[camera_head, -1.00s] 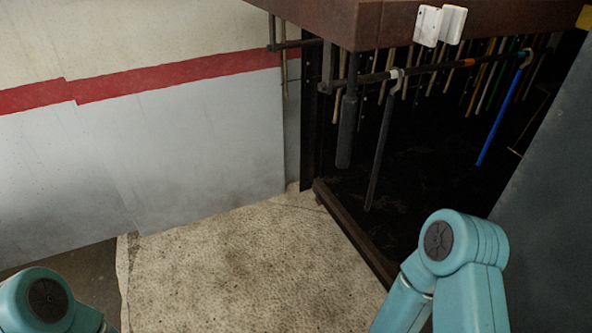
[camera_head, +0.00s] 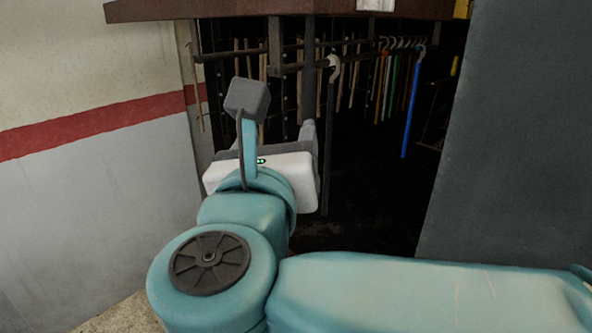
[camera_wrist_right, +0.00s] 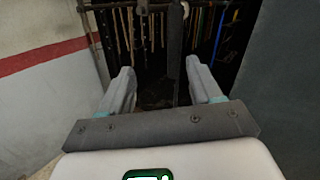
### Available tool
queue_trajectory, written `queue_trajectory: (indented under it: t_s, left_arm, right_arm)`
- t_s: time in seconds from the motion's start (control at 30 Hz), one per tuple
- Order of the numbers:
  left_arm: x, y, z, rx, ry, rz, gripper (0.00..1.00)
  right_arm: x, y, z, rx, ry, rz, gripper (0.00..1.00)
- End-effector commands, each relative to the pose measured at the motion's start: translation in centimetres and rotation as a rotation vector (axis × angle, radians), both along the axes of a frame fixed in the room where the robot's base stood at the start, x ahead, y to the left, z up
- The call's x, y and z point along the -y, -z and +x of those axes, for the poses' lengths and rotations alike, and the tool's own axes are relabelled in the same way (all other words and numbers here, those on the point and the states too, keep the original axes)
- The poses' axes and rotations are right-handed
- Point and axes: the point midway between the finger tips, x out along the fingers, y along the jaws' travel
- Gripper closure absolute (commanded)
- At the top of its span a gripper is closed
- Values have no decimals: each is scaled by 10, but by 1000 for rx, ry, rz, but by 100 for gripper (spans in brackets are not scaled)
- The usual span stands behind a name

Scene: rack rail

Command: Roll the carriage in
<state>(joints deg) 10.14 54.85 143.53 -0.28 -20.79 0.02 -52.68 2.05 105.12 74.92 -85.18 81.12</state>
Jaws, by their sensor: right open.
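What I take for the carriage is a pale grey hook (camera_head: 334,68) on a dark horizontal rail (camera_head: 292,70), with a long dark bar (camera_head: 328,150) hanging from it. My right gripper (camera_head: 272,140) is in front of the rack, just left of that bar in the head view, and partly hidden by my wrist. In the right wrist view the gripper (camera_wrist_right: 160,72) is open and empty. There the dark bar (camera_wrist_right: 175,50) appears between the fingertips, seemingly beyond them. My left gripper is not in view.
Several coloured rods, one of them blue (camera_head: 412,105), hang deeper in the dark rack. A brown beam (camera_head: 230,9) crosses above. A grey panel (camera_head: 500,130) bounds the right, and a white wall with a red stripe (camera_head: 100,122) the left.

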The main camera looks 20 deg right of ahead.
Motion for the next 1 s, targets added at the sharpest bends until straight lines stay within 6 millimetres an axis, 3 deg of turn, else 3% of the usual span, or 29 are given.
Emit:
queue_trajectory:
  t_s: [0.03, 0.13, 0.33, 1.0]
  left_arm:
    - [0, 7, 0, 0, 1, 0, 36]
    - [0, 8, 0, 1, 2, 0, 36]
    - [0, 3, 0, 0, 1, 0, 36]
    - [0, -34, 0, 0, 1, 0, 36]
  right_arm:
    - [6, -2, -12, 26, 5, 84, 36]
    - [14, -6, -24, 47, 15, 172, 36]
    - [20, -9, -18, 47, 19, 184, 36]
    - [71, -10, 71, 45, 25, 178, 36]
